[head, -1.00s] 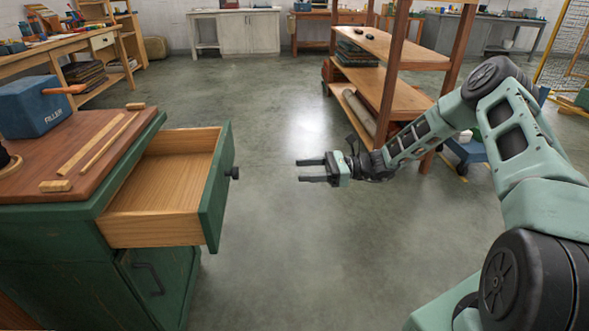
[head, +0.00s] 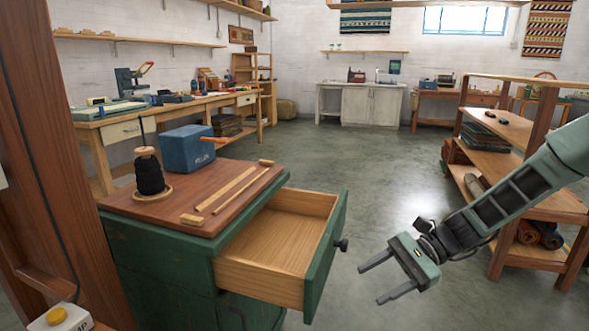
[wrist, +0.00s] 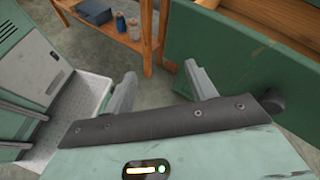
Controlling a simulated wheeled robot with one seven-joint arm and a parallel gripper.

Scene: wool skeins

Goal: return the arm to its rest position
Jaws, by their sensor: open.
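My gripper (head: 386,281) is in the head view at the lower right, its two fingers apart with nothing between them. It is in the air to the right of the open drawer (head: 285,245), with a gap between it and the drawer's knob. My arm reaches in from the right edge. In the wrist view my gripper's fingers (wrist: 160,85) are also spread and empty, and the green drawer front (wrist: 240,75) with its dark knob is close on the right.
The green cabinet (head: 150,255) bears a black yarn cone (head: 149,175), a blue box (head: 187,150) and wooden strips. The drawer juts into the floor space. A wooden shelf unit (head: 540,200) stands behind my arm at the right. The floor (head: 350,180) between is clear.

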